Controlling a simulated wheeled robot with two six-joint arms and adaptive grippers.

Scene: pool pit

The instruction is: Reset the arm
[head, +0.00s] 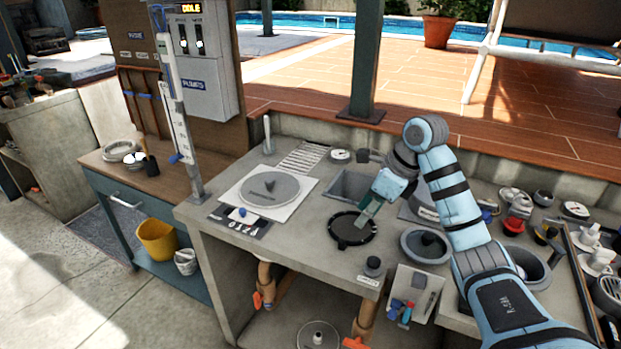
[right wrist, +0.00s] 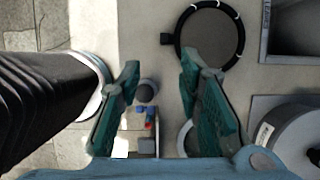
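My right arm reaches in from the lower right in the head view, in pale blue with black bands. Its gripper (head: 368,208) hangs over the grey counter, near a round black ring (head: 352,229). In the right wrist view my right gripper (right wrist: 158,72) has its two green fingers well apart, with nothing between them. The black ring (right wrist: 209,35) lies beyond the fingertips there, flat on the counter. My left arm and left gripper are not in the head view.
The counter (head: 214,232) holds a round grey lid (head: 270,190), a sunken basin (head: 350,186), a small tool tray (head: 412,290) and several fittings at right. A white post (head: 180,120) and dark green pillar (head: 366,60) stand behind. The floor at lower left is clear.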

